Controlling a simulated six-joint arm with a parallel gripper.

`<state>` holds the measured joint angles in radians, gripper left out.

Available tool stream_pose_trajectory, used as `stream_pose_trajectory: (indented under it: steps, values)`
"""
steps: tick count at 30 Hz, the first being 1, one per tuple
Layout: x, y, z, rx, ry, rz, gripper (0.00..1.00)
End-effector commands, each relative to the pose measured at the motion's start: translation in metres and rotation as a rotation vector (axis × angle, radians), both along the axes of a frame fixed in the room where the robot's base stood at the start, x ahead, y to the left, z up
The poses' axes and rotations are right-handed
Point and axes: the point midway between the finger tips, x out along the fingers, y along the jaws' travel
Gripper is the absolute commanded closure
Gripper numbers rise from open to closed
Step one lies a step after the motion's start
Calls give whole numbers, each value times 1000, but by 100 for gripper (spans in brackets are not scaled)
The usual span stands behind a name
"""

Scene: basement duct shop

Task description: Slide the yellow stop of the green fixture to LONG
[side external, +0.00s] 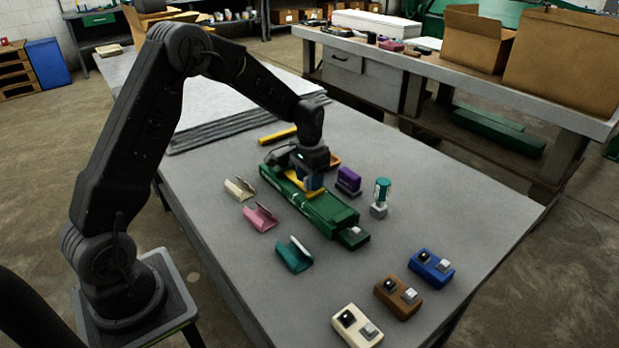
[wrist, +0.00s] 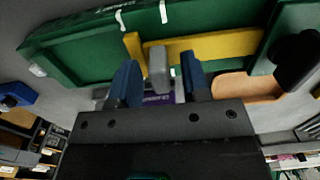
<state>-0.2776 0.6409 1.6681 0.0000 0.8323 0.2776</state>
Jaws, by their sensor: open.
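The green fixture (side external: 328,212) lies along the middle of the grey table; it also fills the top of the wrist view (wrist: 80,58). Its yellow stop (wrist: 215,46) is a long bar with an upright yellow piece at its left end in the wrist view; part of it shows in the side view (side external: 292,179). A grey post (wrist: 158,65) stands at the stop. My gripper (wrist: 158,78) is open, its blue fingers on either side of the post with gaps visible. White marks and upside-down lettering on the fixture are cut off or too small to read surely.
A purple block (side external: 348,180) and a teal-topped cylinder (side external: 381,193) stand close right of the fixture. Cream, pink and teal angled pieces (side external: 293,254) lie left. Blue, brown and cream switch boxes (side external: 399,297) sit near the front. Bare table separates these groups.

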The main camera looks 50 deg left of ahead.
Motion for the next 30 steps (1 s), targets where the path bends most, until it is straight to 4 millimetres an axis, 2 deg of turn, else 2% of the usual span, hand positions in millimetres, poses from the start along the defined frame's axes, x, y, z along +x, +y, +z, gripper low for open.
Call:
stream_pose_trajectory:
  steps: [2,14,25,30]
  values:
    - [0,0,0,0,0,0,61]
    - [0,0,0,0,0,0,100]
    - [0,2,1,0,0,1,100]
    - [0,24,0,0,0,4,100]
